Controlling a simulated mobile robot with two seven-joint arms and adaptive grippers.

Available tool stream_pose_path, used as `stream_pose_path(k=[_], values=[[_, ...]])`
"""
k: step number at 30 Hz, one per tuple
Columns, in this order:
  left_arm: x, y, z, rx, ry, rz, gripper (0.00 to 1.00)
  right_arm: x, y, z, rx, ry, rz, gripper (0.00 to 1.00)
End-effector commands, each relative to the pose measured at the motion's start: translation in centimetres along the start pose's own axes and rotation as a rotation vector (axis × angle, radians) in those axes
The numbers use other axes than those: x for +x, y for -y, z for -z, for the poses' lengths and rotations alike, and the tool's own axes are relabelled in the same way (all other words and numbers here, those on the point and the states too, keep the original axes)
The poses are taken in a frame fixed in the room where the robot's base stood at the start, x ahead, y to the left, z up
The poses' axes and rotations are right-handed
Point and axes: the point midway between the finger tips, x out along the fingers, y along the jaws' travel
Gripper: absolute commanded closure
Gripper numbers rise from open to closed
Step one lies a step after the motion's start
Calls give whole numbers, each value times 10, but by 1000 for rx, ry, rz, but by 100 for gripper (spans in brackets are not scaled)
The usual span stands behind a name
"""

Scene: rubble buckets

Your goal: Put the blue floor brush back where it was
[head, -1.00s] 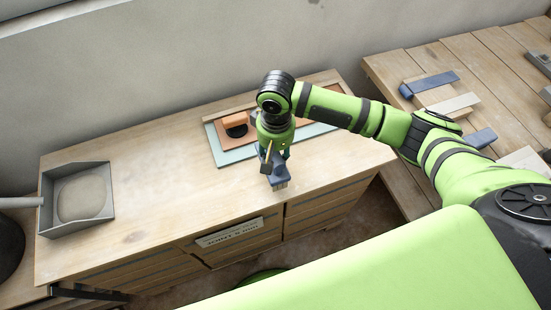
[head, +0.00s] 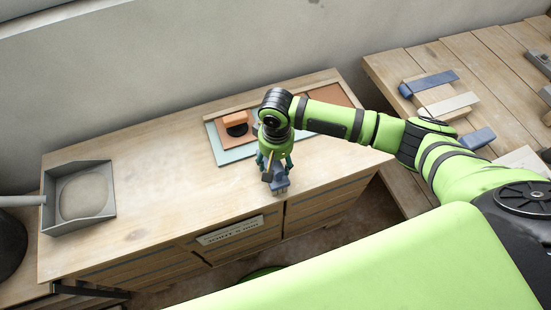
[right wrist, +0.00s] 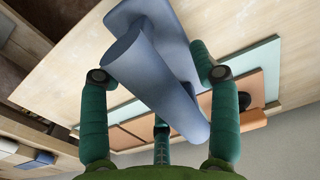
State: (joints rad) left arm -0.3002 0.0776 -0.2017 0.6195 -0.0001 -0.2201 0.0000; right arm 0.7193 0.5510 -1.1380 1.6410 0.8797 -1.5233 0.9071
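The blue floor brush (head: 279,184) is at my right gripper (head: 275,164), over the counter (head: 140,210) near its front edge. In the right wrist view the brush's thick blue handle (right wrist: 160,82) slants between the fingers of my right gripper (right wrist: 158,75). My left gripper is not in view.
A pale teal board (head: 232,155) with orange panels lies behind the gripper, bearing an orange-and-black item (head: 236,123). A grey pan (head: 112,190) of sand stands at left. A slatted bench (head: 500,82) at right holds blue and wooden pieces. The counter's middle left is clear.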

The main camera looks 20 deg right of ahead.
Motion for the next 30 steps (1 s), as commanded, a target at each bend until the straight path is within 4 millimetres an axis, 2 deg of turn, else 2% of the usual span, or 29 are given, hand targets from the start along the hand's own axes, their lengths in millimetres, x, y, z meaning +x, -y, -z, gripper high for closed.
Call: stream_pose_path(k=[5,8,21,25,30], values=[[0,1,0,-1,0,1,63,-4,0,1,0,-2,0,38],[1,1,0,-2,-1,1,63,-15,0,1,1,-2,2,38],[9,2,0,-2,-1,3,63,-102,0,1,0,-3,1,38],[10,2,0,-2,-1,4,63,-117,1,1,0,-2,2,38],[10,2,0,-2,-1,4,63,-123,0,0,1,1,0,38]])
